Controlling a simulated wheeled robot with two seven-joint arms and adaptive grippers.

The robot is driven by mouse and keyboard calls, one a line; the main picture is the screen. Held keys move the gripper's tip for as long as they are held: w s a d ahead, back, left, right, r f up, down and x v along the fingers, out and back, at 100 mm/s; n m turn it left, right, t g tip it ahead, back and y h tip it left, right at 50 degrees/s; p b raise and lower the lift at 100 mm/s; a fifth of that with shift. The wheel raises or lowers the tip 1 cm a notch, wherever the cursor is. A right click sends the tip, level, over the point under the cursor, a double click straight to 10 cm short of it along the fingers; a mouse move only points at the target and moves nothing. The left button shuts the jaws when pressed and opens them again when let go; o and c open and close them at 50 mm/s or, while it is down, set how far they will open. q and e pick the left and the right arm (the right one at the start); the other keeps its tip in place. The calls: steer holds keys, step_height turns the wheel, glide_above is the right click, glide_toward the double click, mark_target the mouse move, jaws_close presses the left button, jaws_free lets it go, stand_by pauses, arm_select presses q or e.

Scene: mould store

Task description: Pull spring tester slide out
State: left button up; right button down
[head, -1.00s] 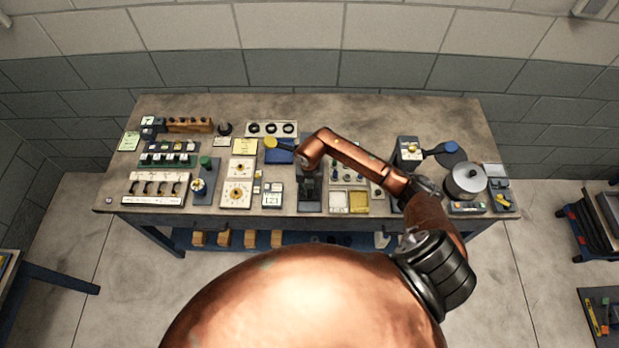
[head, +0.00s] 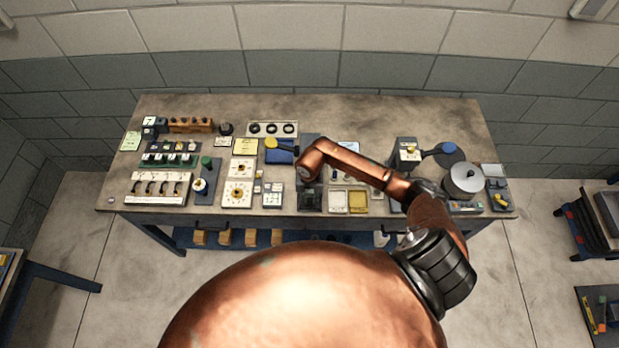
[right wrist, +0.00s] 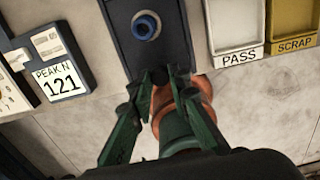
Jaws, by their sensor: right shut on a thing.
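The spring tester's dark blue-grey base plate (right wrist: 120,25) fills the top middle of the right wrist view, with a blue round ring-like part (right wrist: 146,25) on it. In the head view the tester (head: 310,140) stands mid-bench, mostly hidden by my copper arm. My right gripper (right wrist: 160,80) is shut on a small dark knob at the front end of the tester, which I take for the slide's handle. In the head view this gripper (head: 311,198) is at the bench's front part, pointing down. My left gripper is not in view.
PASS (right wrist: 234,25) and SCRAP (right wrist: 291,22) trays sit close on the right. The bench's front edge is just in front. A round pot (head: 465,180) stands at the right.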

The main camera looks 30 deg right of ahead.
steer(key=shift+s, duration=0.1)
steer(key=shift+s+a+p, duration=0.35)
steer(key=shift+s+a, duration=0.05)
steer(key=shift+s, duration=0.2)
steer(key=shift+s+a+p, duration=0.3)
steer(key=shift+s+a, duration=0.05)
steer(key=shift+s, duration=0.2)
steer(key=c, duration=1.2)
jaws_free()
steer(key=shift+o, duration=0.2)
step_height(320, 180, up, 7)
steer(key=p, duration=0.4)
